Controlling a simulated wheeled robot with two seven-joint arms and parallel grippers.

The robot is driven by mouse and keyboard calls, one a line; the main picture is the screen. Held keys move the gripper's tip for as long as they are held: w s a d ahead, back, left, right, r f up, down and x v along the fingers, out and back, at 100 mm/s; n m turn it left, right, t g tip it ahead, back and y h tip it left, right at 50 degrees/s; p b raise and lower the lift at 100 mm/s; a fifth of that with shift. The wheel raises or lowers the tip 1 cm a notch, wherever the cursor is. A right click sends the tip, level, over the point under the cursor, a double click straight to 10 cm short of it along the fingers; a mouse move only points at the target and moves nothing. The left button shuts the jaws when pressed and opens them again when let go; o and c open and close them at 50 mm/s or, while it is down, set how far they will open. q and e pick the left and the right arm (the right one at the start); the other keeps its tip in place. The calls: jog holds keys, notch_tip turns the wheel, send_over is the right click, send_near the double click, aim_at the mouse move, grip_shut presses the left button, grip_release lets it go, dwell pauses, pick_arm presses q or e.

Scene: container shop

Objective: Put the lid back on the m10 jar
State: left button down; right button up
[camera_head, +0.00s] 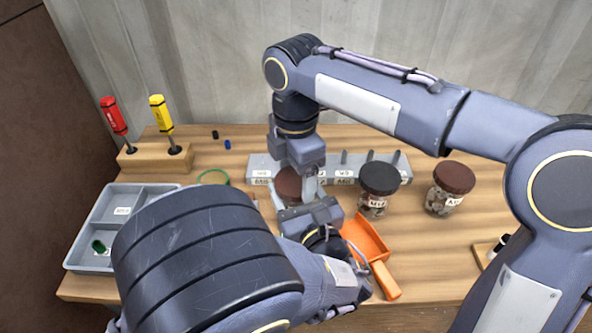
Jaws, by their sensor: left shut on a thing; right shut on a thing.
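A brown lid (288,184) shows in the middle of the table, below my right gripper (303,178), which comes down from above and is shut on it. My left gripper (305,208) reaches in low from the front and is shut on the jar under the lid. The jar's body and label are mostly hidden by my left gripper and arm, so I cannot tell whether the lid is seated on the rim or just above it.
A black-lidded jar (379,188) and another brown-lidded jar (449,190) stand to the right. An orange scoop (366,240) lies in front. A grey labelled rack (263,168) is behind. At left are a grey compartment tray (90,262) and a wooden screwdriver block (150,157).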

jog(key=o, duration=1.1)
jog(key=shift+r, duration=2.3)
jog(key=shift+c, duration=0.4)
jog(key=shift+a+r+n, duration=0.15)
jog(key=shift+r+n, duration=0.05)
jog(key=shift+n, duration=0.2)
jog(key=shift+r+n, duration=0.65)
jog(key=shift+n, duration=0.05)
jog(key=shift+d+r+n, duration=0.2)
jog(key=shift+r+n, duration=0.4)
jog(key=shift+r, duration=0.25)
jog(key=shift+f, duration=0.1)
